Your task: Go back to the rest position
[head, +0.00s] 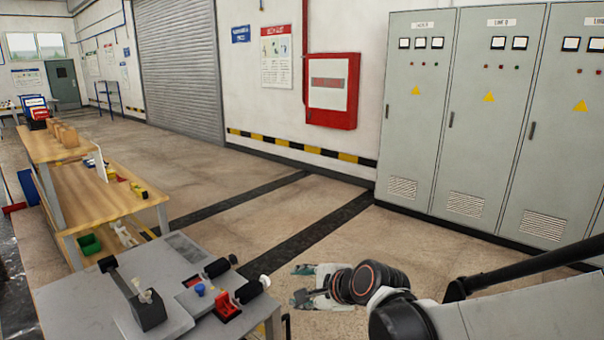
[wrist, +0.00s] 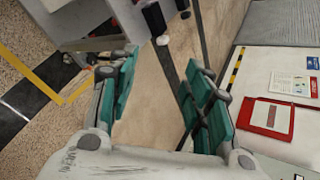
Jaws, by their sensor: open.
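My gripper (head: 303,286) is at the bottom middle of the head view, beside the right edge of the grey worktable (head: 75,300). In the wrist view my gripper (wrist: 158,95) shows two teal-padded fingers spread wide apart. Nothing is between the fingers; only floor shows there. My arm comes in from the lower right of the head view.
The grey table carries a dark block with a lever (head: 148,308), a red fixture (head: 226,306) and black rollers. Wooden benches (head: 110,200) stand at left. Grey electrical cabinets (head: 480,120) and a red wall box (head: 332,90) are at right. The middle floor (head: 270,185) is clear.

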